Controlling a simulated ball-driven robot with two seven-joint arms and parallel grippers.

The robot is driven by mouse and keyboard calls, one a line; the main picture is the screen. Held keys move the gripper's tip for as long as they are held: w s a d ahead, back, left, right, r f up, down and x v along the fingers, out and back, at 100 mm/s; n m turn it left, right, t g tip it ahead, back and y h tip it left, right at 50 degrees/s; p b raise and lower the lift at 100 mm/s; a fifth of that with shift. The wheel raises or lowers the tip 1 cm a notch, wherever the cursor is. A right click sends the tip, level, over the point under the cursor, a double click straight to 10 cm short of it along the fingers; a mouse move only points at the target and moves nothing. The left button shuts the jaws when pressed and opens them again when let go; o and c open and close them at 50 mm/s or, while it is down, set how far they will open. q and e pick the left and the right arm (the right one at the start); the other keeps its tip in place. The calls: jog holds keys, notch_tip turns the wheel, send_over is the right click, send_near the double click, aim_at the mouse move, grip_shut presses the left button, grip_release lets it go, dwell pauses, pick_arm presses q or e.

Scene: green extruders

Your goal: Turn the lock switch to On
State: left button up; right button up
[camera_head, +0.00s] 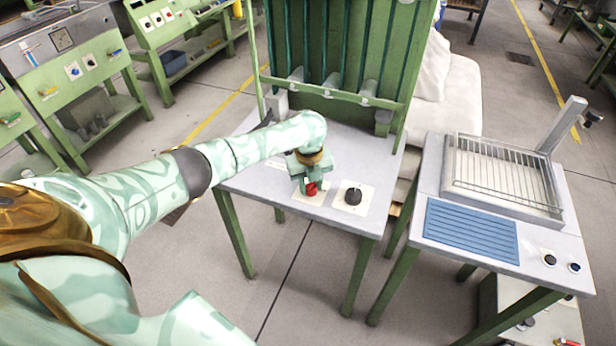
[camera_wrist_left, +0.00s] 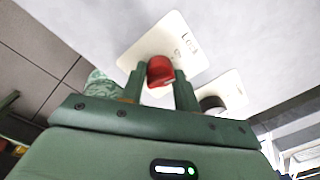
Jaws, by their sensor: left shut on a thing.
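The lock switch is a red knob (camera_head: 311,188) on a pale plate (camera_head: 304,200) near the front edge of the grey table. In the left wrist view the red knob (camera_wrist_left: 160,72) sits on its white plate (camera_wrist_left: 178,36), which has small markings too blurred to read. My left gripper (camera_head: 309,183) is over the table with its fingers pointing down at the knob. In the left wrist view my left gripper (camera_wrist_left: 160,88) is shut on the red knob, one finger on each side. My right gripper is not in either view.
A black knob (camera_head: 353,196) on its own pale plate is just right of the red one. Green upright panels (camera_head: 340,50) stand at the table's back. Another table with a wire rack (camera_head: 505,175) and a blue grooved mat (camera_head: 470,231) is to the right.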

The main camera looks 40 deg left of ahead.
aim_at(308, 186)
pick_arm(q)
jog(key=shift+n+p, duration=1.25)
jog(key=shift+n, duration=0.55)
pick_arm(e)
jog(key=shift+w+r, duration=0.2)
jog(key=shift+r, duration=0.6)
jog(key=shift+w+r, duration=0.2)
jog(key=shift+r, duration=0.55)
pick_arm(q)
jog(key=o, duration=1)
jog(key=shift+c, duration=0.2)
jog(key=shift+r, duration=0.1)
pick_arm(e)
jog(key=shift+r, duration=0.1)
pick_arm(q)
notch_tip(308, 186, up, 16)
jog(key=p, duration=0.7)
jog(key=shift+s+a+p, duration=0.2)
jog(key=shift+s+p, duration=0.2)
jog(key=shift+s, duration=0.05)
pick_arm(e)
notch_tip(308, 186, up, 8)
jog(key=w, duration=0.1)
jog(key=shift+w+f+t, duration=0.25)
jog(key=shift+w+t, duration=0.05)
